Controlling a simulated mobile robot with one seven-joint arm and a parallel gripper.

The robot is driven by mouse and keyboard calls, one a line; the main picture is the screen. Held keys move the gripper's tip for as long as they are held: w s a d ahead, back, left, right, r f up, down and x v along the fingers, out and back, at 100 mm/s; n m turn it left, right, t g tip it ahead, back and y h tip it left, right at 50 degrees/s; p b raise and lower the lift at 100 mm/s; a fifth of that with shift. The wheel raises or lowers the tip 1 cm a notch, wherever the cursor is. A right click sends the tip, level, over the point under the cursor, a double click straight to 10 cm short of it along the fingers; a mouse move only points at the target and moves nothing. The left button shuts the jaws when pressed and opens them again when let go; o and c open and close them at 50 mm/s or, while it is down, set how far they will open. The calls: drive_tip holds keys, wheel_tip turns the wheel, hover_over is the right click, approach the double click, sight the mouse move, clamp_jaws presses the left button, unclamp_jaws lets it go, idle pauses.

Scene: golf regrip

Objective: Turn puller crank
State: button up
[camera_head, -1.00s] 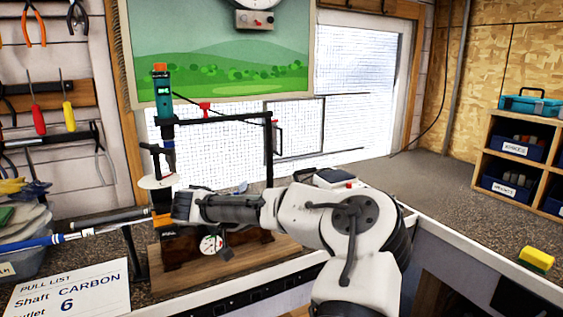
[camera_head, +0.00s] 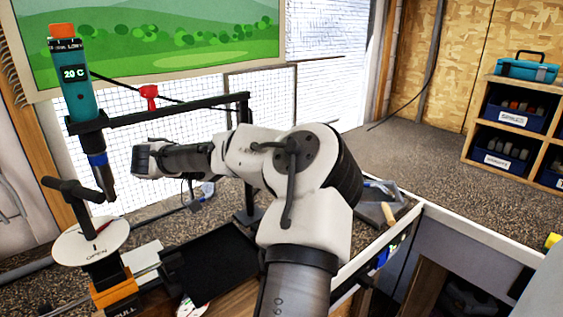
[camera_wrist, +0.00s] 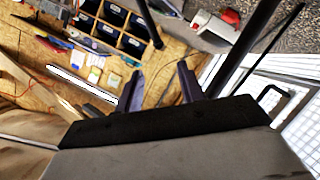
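The puller stands at the left in the head view. Its black T-shaped crank handle (camera_head: 65,188) rises from a white round dial (camera_head: 72,247) marked OPEN, above an orange block (camera_head: 116,303). My gripper is at the left end of my arm, right of the crank and apart from it; its fingers are not clear in the head view. In the wrist view my gripper (camera_wrist: 160,82) has two dark fingers spread apart, with nothing held between them. The crank cannot be made out in the wrist view.
A teal heat tool (camera_head: 75,80) reading 20 C stands on a black frame (camera_head: 175,108) with a red knob (camera_head: 149,97), close to my wrist. A dark flat plate (camera_head: 212,262) lies below my arm. The bench (camera_head: 440,185) at the right is largely clear.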

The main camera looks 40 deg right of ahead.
drive_tip(key=b+x, duration=0.8)
drive_tip(key=x, duration=0.4)
drive_tip(key=shift+d+b, duration=0.35)
drive_tip(key=shift+b, duration=0.05)
drive_tip(key=shift+s+d+f, duration=0.1)
drive_tip(key=shift+d+f, duration=0.1)
drive_tip(key=shift+d, duration=0.3)
clamp_jaws()
